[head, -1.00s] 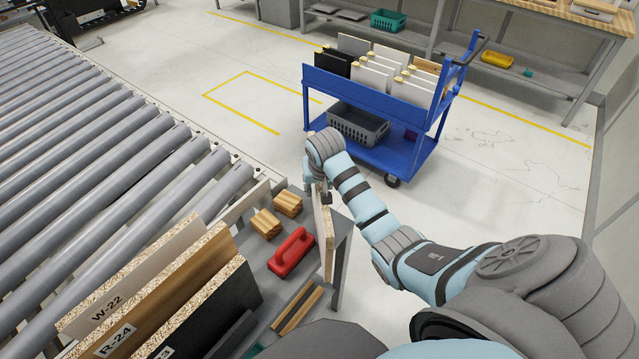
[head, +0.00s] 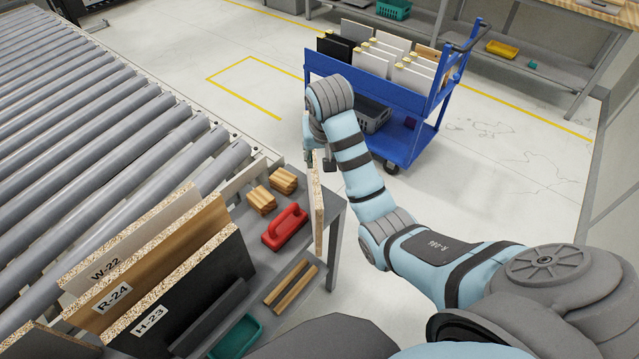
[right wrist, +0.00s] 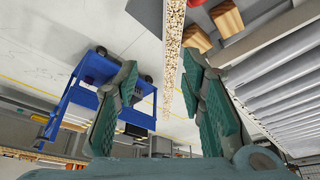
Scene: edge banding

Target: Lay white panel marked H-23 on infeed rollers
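A panel with a speckled chipboard edge (head: 319,205) stands upright at the right end of the grey bench, seen nearly edge-on. No label shows on it. My right gripper (head: 318,160) is at its far upper end. In the right wrist view my right gripper (right wrist: 158,68) has its fingers spread, with the panel's chipboard edge (right wrist: 173,70) between them and a clear gap to the left finger. The infeed rollers (head: 130,150) look bare. My left gripper is out of view.
A white panel marked W-22 (head: 130,240) and a wood-brown panel marked R-24 (head: 165,260) stand beside the black one. A red-handled block (head: 285,227), wooden blocks (head: 262,198) and a teal tray (head: 235,338) lie on the bench. A blue cart (head: 375,85) with panels stands behind.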

